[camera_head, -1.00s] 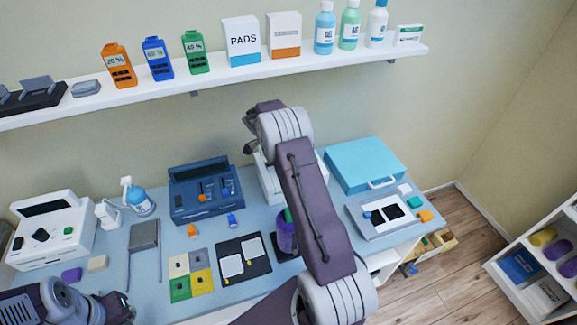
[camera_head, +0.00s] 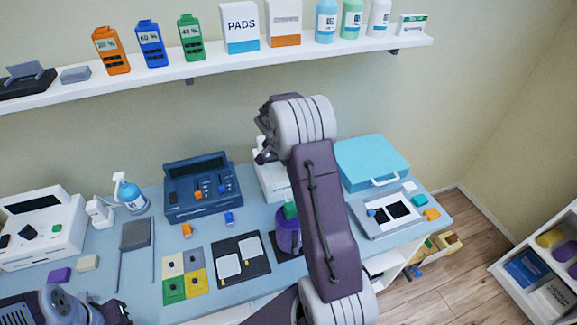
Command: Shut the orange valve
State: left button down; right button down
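A small orange piece (camera_head: 187,230), which may be the orange valve, sits on the table in front of the dark blue device (camera_head: 190,210), left of a small blue piece (camera_head: 229,218). The device's face also carries an orange marker (camera_head: 198,194) and a blue marker (camera_head: 222,188). Whether the valve is open or shut is too small to tell. My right arm rises across the middle, and its gripper (camera_head: 264,153) points left above the table, right of the device and apart from it. Its fingers are partly hidden. Only part of my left arm shows at the lower left; its gripper is not visible.
A purple bottle (camera_head: 288,238) stands partly behind my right arm. A white device (camera_head: 45,240), spray bottle (camera_head: 133,198), colored tiles (camera_head: 173,288) and black mat (camera_head: 254,265) share the table (camera_head: 150,232). A shelf (camera_head: 170,78) runs above. A blue case (camera_head: 370,160) lies right.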

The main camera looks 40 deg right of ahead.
jog(key=shift+d+r+n+t, duration=0.15)
jog(key=shift+n+t, duration=0.25)
jog(key=shift+n, duration=0.5)
jog(key=shift+s+r+n+y+p, duration=0.1)
jog(key=shift+n+y+p, duration=0.2)
jog(key=shift+n+p, duration=0.25)
jog(key=n+t+p, duration=0.1)
jog(key=n+p, duration=0.1)
jog(key=shift+r+n+y+p, duration=0.15)
jog(key=shift+n+y+p, duration=0.1)
jog(key=shift+y+p, duration=0.15)
jog(key=shift+d+n+p, duration=0.15)
jog(key=shift+n+p, duration=0.2)
jog(key=shift+n, duration=0.35)
jog(key=shift+f+n+t+y, duration=0.3)
jog(key=shift+n+y, duration=0.1)
jog(key=shift+n, duration=0.2)
jog(key=shift+n+y+b, duration=0.3)
jog(key=shift+n+b, duration=0.15)
jog(key=shift+n, duration=0.35)
